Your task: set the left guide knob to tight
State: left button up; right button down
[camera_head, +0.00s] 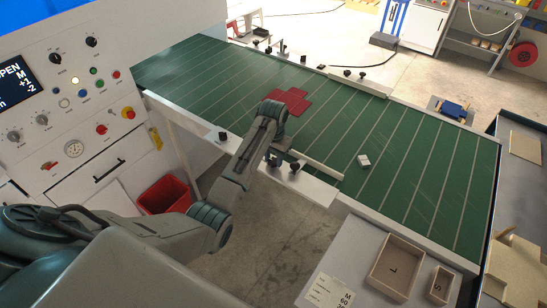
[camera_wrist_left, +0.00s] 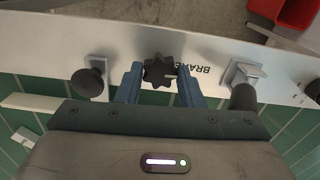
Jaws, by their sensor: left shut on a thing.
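In the head view my left gripper (camera_head: 281,143) is at the near rail of the green conveyor (camera_head: 420,165). The held knob is hard to make out there. My right gripper is not in view.
A round black knob (camera_wrist_left: 88,82) and a dark cylindrical handle (camera_wrist_left: 243,96) flank the fingers closely. A red cross-shaped blank (camera_head: 289,101) and a small white block (camera_head: 363,160) lie on the conveyor. A red bin (camera_head: 164,196) stands below the control panel (camera_head: 75,130).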

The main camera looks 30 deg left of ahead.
pick_arm(q)
jog(key=shift+r+m, duration=0.1)
jog(key=shift+m, duration=0.3)
jog(key=o, duration=1)
jog(key=shift+c, duration=0.2)
